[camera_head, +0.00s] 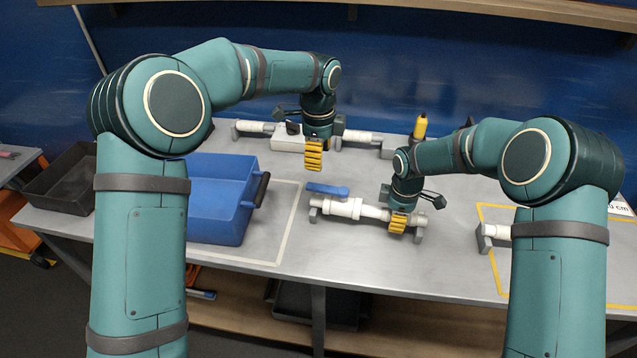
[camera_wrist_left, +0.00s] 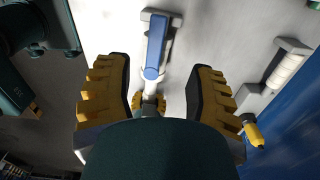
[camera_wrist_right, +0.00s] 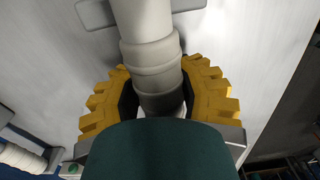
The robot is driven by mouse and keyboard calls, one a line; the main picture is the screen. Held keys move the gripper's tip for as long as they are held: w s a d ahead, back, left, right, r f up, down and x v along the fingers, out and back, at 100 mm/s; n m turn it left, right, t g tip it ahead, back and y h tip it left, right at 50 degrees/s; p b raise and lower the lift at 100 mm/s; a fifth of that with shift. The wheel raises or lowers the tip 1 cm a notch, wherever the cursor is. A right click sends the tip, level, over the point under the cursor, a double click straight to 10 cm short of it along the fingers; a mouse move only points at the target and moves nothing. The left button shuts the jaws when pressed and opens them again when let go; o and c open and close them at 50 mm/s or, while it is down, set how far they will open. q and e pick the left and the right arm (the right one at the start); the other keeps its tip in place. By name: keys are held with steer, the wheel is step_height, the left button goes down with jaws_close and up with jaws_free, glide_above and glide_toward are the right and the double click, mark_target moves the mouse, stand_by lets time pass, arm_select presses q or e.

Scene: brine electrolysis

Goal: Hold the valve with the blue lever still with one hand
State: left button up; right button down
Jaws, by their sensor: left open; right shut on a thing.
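The valve (camera_head: 345,208) is a white pipe piece lying level on grey supports at the table's middle, with a blue lever (camera_head: 327,190) on its left part. My right gripper (camera_head: 398,222) is shut on the right end of this pipe piece. In the right wrist view, its yellow fingers flank the whitish pipe (camera_wrist_right: 150,42). My left gripper (camera_head: 314,155) is open and empty, above the table and behind the valve in the head view. In the left wrist view, the blue lever (camera_wrist_left: 155,50) shows beyond and between the open fingers; the valve body is partly hidden.
A blue tray (camera_head: 216,228) stands left of the valve. A black tray (camera_head: 58,168) is at the far left. Other white pipe pieces (camera_head: 362,137) lie at the back, near a yellow-handled thing (camera_head: 420,126). A yellow outline (camera_head: 490,260) marks the table's right side.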

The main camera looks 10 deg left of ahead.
mark_target(319, 185)
arm_select(q)
step_height(319, 185, down, 9)
steer(key=shift+f, duration=0.2)
stand_by(0.3)
jaws_close()
